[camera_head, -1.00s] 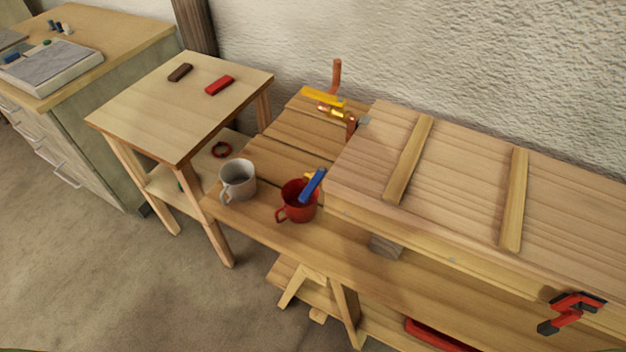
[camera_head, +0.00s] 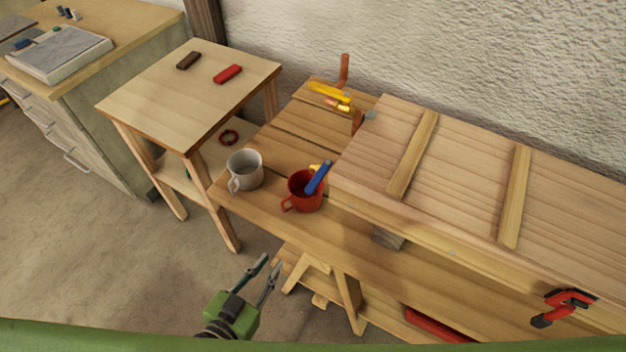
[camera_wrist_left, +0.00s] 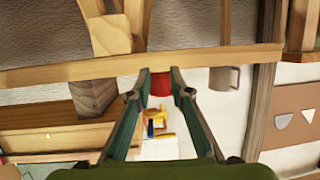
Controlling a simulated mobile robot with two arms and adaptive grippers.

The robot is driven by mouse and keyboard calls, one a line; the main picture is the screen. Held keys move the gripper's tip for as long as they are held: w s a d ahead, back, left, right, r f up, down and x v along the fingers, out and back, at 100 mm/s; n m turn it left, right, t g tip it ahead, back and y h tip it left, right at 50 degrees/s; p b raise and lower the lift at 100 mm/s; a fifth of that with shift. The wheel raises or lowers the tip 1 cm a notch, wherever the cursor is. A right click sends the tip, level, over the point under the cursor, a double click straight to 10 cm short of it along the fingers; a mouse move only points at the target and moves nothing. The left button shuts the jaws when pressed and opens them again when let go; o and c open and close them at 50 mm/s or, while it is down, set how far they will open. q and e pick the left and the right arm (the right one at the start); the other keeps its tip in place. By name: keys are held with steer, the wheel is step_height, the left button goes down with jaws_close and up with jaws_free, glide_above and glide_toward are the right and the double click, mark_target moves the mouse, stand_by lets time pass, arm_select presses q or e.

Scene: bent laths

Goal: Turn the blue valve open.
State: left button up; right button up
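A blue handle (camera_head: 317,178) shows at the red mug (camera_head: 304,193) on the wooden bench, with a bit of yellow beside it. From the head I cannot tell whether it is in or behind the mug. In the left wrist view, blue and yellow parts (camera_wrist_left: 157,128) show beyond the red mug (camera_wrist_left: 160,83), apart from it. A yellow lever (camera_head: 328,93) sits by copper pipe (camera_head: 344,70) at the bench's back. My left gripper (camera_head: 270,262) is open and empty, in front of and below the bench edge. My right gripper is out of view.
A grey mug (camera_head: 245,169) stands left of the red mug. A large wooden panel (camera_head: 470,170) covers the bench's right side. A red clamp (camera_head: 566,305) grips the front right. A small side table (camera_head: 185,110) stands left.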

mark_target(313, 184)
arm_select(q)
steer(key=d+r+t+h, duration=0.2)
steer(key=d+r+h, duration=0.15)
steer(key=r, duration=1.35)
steer(key=shift+m+y, duration=0.3)
steer(key=shift+y, duration=0.15)
steer(key=p+x, duration=0.1)
steer(key=x, duration=0.5)
steer(key=p+x, duration=0.2)
steer(key=x, duration=0.4)
steer(key=shift+d+r, duration=0.1)
steer(key=shift+r, duration=0.1)
steer(key=shift+w+d+f, duration=0.1)
steer(key=shift+w+d, duration=0.25)
steer(key=shift+w, duration=0.25)
jaws_close()
